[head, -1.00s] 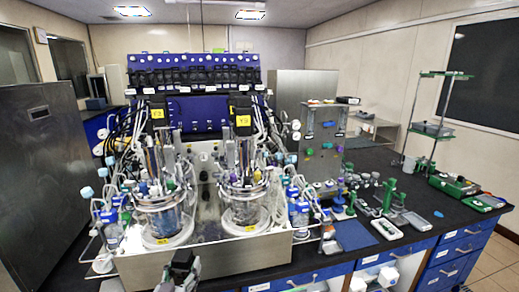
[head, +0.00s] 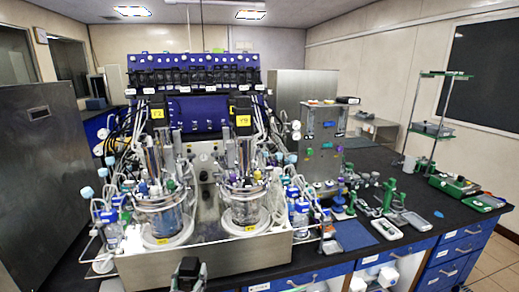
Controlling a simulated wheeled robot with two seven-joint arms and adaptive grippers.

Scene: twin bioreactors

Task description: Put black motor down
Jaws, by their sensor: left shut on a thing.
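My left gripper (head: 188,283) is at the bottom edge of the head view, in front of the steel bench tray. It is shut on a small dark block, which looks like the black motor (head: 189,266). The motor stands upright above the fingers, and the lower part of the gripper is cut off by the frame. Two glass bioreactor vessels stand behind it, the left one (head: 163,218) and the right one (head: 245,205), with tubes and fittings on top. My right gripper is not in view.
The steel tray (head: 215,260) has a raised front wall. Two black boxes with yellow labels, left (head: 157,108) and right (head: 240,111), sit above the vessels. A blue mat (head: 353,235) and a grey device (head: 388,229) lie to the right. Tubes crowd the vessels.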

